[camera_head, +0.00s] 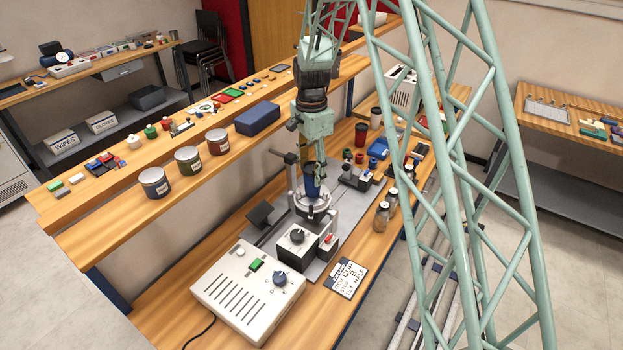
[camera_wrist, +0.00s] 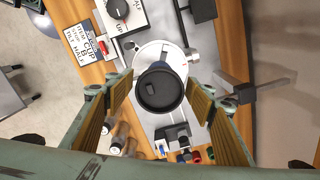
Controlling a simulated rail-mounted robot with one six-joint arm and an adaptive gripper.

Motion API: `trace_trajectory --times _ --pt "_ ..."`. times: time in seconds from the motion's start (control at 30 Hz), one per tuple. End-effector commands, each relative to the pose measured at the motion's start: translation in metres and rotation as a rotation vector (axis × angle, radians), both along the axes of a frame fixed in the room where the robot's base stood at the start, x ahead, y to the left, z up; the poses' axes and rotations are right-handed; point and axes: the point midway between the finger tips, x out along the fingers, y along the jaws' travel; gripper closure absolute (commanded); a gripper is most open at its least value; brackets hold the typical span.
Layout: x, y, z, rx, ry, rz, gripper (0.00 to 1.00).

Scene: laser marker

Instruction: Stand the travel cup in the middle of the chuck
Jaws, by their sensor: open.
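The travel cup (camera_head: 312,187) is blue with a dark lid. It looks upright on the pale round chuck (camera_head: 313,209) in the middle of the marker. In the wrist view, the cup's dark lid (camera_wrist: 160,92) covers much of the chuck disc (camera_wrist: 147,53), whose pale rim shows around it. My gripper (camera_head: 315,166) is just above the cup, pointing down. In the wrist view, its fingers (camera_wrist: 160,98) are open, one on each side of the cup, with gaps. The cup's base is mostly hidden, so exact centring cannot be told.
A control box (camera_head: 250,290) and a printed card (camera_head: 346,278) lie in front. Glass jars (camera_head: 381,216) stand at the right. Other cups, including a red one (camera_head: 361,134), stand behind. A post with a side arm (camera_head: 291,170) rises close left of the chuck.

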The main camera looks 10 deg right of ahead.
Motion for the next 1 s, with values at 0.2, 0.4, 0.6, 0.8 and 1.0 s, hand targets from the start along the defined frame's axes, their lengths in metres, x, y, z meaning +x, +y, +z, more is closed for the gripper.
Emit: trace_trajectory --times 0.2,0.4,0.6,0.8,1.0 --pt "0.001 0.0 0.028 0.0 -0.002 0.0 0.5" --pt "0.001 0.0 0.048 0.0 -0.002 0.0 0.5" --pt "0.0 0.0 0.056 0.0 0.0 0.0 0.5" --pt "0.0 0.0 0.057 0.0 0.0 0.0 0.5" --pt "0.0 0.0 0.057 0.0 0.0 0.0 0.5"
